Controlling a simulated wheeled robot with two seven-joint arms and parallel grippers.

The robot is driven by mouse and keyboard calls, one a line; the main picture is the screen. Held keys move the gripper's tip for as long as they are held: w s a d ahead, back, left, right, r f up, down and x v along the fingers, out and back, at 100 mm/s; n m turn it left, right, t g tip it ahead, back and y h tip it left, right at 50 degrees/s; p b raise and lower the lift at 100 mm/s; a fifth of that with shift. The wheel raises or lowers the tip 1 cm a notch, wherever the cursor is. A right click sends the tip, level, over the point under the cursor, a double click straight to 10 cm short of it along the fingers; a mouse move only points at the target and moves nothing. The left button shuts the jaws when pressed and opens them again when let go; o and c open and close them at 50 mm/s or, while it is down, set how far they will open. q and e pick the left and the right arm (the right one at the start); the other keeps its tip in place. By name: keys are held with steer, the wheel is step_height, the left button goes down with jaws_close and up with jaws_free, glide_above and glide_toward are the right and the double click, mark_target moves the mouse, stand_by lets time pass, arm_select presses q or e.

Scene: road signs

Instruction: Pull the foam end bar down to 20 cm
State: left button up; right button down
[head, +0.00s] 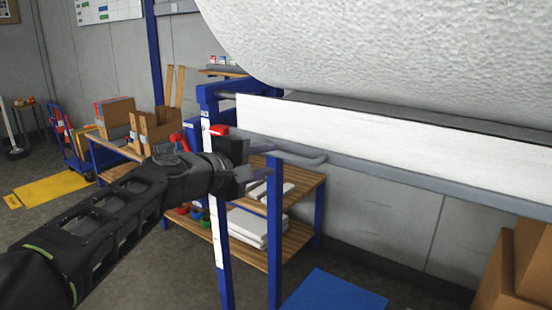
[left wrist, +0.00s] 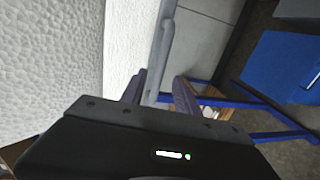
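The white foam sheet (head: 380,128) hangs from a large textured foam roll (head: 400,40) at the upper right. A grey end bar (head: 430,178) runs along the sheet's lower edge. A grey rod with a rounded end (head: 305,158) sticks out near the bar's left end. My left gripper (head: 255,162) is at that left end, below the sheet's corner. In the left wrist view the gripper (left wrist: 161,92) has its fingers apart, with the grey rod (left wrist: 160,62) lying between them. Contact cannot be made out. My right gripper is out of view.
A blue stand frame (head: 274,225) with a scale strip on its left post is beside my left gripper. Behind it are wooden shelves (head: 300,235) with white slabs. A blue panel (head: 335,292) is low in front; cardboard boxes (head: 520,265) stand at the right.

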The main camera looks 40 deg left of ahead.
mark_target(283, 157)
arm_select(q)
steer(key=x, duration=0.8)
steer(key=shift+c, duration=0.6)
jaws_close()
stand_by(1.0)
